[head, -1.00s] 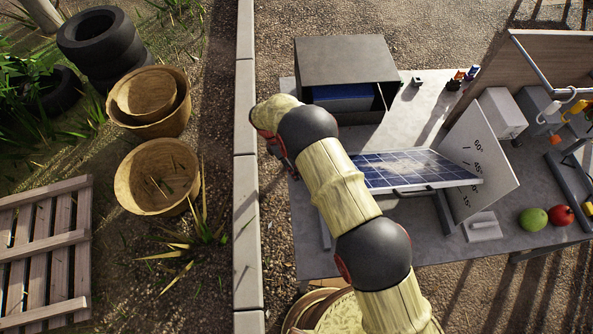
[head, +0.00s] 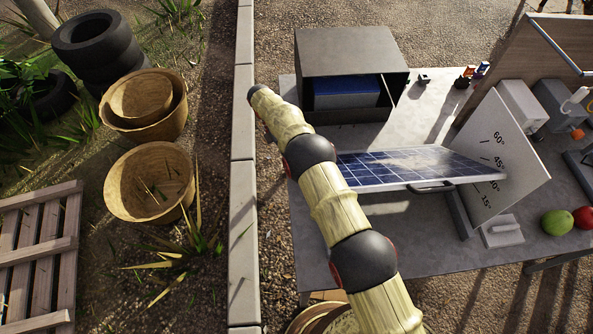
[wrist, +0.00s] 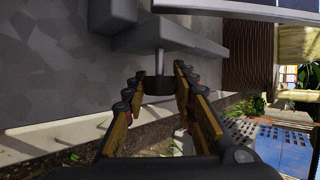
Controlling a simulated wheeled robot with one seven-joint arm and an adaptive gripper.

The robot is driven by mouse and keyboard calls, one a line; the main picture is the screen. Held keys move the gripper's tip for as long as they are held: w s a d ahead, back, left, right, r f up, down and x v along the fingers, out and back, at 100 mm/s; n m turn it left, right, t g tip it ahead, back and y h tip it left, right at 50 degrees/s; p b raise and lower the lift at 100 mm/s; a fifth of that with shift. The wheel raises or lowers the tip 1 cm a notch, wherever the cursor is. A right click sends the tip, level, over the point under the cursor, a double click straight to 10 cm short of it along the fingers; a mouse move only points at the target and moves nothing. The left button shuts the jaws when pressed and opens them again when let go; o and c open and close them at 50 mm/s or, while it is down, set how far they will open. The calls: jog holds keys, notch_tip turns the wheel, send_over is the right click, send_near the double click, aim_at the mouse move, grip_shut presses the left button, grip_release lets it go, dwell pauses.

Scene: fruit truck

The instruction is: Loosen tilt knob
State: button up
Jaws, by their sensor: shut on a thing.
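The tilt knob (wrist: 157,88) is a small dark knob on a thin metal stem under a grey frame bar, seen in the wrist view. My gripper (wrist: 158,78) has its two fingers on either side of the knob and is shut on it. The solar panel (head: 410,167) lies nearly flat on its stand in the head view, beside a white angle board (head: 503,150) marked from 15° to 60°. In the head view my arm covers the panel's left edge, and my gripper and the knob cannot be made out there.
A dark open box (head: 350,60) with a blue block inside stands behind the panel on the grey table (head: 425,245). A green fruit (head: 556,222) and a red fruit lie at the right. Woven baskets (head: 150,182) and a pallet (head: 35,255) are on the ground at left.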

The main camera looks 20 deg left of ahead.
dwell(0.4)
jog(key=o, duration=1)
jog(key=shift+w+d, duration=0.1)
jog(key=shift+o, duration=0.6)
jog(key=shift+r, duration=0.1)
notch_tip(320, 180, up, 8)
jog(key=shift+r, duration=0.8)
jog(key=shift+o, duration=0.2)
